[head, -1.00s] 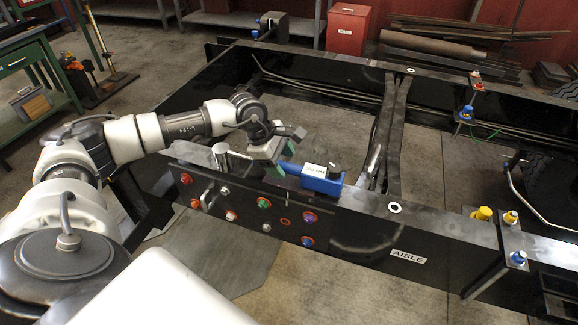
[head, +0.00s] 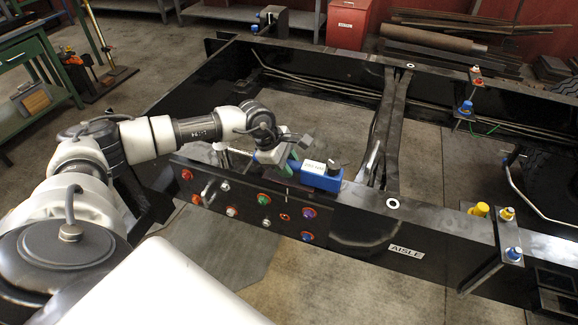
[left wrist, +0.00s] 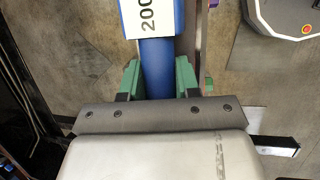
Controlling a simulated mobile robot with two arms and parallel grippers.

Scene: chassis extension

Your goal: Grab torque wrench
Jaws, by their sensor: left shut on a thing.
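The torque wrench (head: 320,177) is blue with a white label and a dark end piece, and it lies along the top of the near frame rail. My left gripper (head: 281,162) is shut on its blue handle, at the left of the label. In the left wrist view the blue torque wrench (left wrist: 157,68) runs between the green finger pads of my left gripper (left wrist: 160,78), and its label is partly cut off by the top edge. My right gripper is not in view.
The black chassis frame (head: 365,235) carries several coloured bolts and caps on its near side. A yellow cap (head: 480,209) and a blue nut (head: 514,254) stand on the right. A crossmember (head: 392,130) lies behind the wrench. A green workbench (head: 30,68) stands at far left.

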